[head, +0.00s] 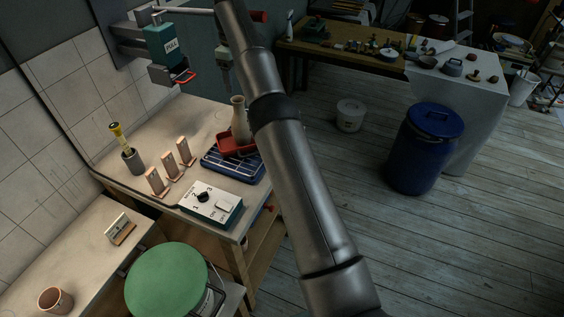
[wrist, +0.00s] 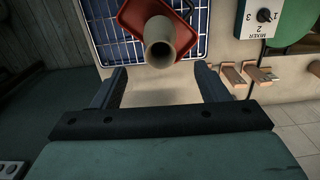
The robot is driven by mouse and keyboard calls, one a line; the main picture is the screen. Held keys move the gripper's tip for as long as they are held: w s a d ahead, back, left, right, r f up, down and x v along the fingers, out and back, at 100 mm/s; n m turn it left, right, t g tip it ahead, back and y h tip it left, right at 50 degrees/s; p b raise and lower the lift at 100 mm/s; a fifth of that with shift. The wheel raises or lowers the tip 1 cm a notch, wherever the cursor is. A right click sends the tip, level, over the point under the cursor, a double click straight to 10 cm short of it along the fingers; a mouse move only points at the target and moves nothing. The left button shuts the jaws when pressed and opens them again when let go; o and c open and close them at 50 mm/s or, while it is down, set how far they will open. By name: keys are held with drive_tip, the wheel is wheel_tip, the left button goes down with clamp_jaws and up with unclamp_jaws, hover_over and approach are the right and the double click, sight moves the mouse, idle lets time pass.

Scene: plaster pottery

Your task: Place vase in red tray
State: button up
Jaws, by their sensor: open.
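The pale beige vase (head: 240,118) stands upright at the red tray (head: 228,146); its base appears to be inside the tray, partly hidden by the tray's rim. In the wrist view the vase (wrist: 168,36) shows its round dark mouth, with the red tray (wrist: 133,14) behind it. My gripper (wrist: 160,78) is open and empty, its two fingers apart on either side below the vase's mouth in the picture. It does not touch the vase.
The tray sits on a blue gridded surface (head: 225,166) on the workbench. A mixer control box (head: 211,204), several small upright blocks (head: 170,163) and a cup with a yellow-handled tool (head: 132,159) stand nearby. A teal PULL device (head: 165,47) hangs above the bench. A blue barrel (head: 425,150) stands right.

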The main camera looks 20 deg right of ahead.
drive_tip(key=shift+s+d, duration=0.25)
drive_tip(key=shift+s, duration=0.15)
drive_tip(key=s+d+f+m, duration=0.1)
drive_tip(key=s+m, duration=0.3)
drive_tip(key=s, duration=1.9)
drive_tip(key=s+d+f+m+t, duration=0.1)
drive_tip(key=s+m, duration=0.4)
drive_tip(key=s, duration=1.9)
drive_tip(key=shift+f+m+t, duration=0.3)
drive_tip(key=shift+f, duration=0.1)
